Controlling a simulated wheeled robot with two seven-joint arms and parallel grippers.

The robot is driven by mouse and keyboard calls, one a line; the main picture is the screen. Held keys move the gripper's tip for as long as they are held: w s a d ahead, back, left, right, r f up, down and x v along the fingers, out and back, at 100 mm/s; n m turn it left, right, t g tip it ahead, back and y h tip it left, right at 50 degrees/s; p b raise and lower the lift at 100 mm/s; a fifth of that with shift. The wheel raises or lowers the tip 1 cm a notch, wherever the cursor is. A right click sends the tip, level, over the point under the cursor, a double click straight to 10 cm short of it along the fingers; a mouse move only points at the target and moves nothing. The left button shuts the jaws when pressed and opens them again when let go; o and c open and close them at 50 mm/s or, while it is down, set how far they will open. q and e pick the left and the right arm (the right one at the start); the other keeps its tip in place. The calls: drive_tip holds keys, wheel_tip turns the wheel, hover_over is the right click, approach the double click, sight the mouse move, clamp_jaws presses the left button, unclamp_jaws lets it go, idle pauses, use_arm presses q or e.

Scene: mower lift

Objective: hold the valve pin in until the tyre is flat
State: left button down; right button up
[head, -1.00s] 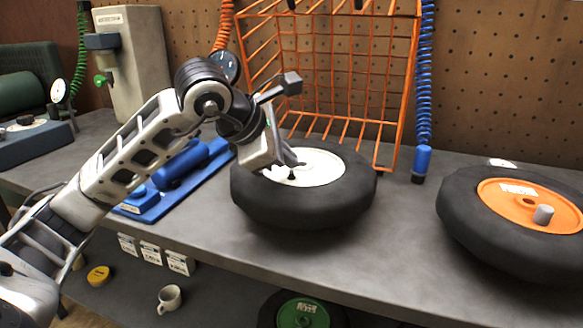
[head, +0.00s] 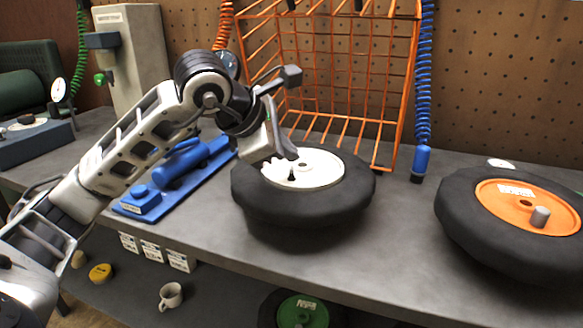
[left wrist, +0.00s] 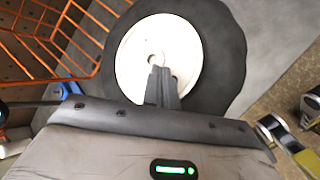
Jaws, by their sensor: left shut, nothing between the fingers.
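The tyre (head: 300,212) with the white hub (head: 325,170) lies flat on the grey bench. Its outline looks lumpy, also in the left wrist view (left wrist: 228,50). A short black valve stem (head: 291,176) stands on the near left of the hub. My left gripper (head: 292,154) is shut and empty, just above and behind the stem, apparently apart from it. In the left wrist view its fingers (left wrist: 160,72) overlap the hub close to the centre hole. Small white puffs (head: 272,169) show left of the stem. The valve pin itself is too small to see. My right gripper is out of view.
An orange wire basket (head: 340,75) stands behind the tyre. A blue tool (head: 180,165) lies on the left, a blue coiled hose (head: 424,80) hangs on the right. A tyre with an orange hub (head: 525,200) lies at the right. Bench between the tyres is clear.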

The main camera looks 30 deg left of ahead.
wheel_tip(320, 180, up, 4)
drive_tip(key=p, duration=0.4)
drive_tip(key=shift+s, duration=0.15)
idle(0.8)
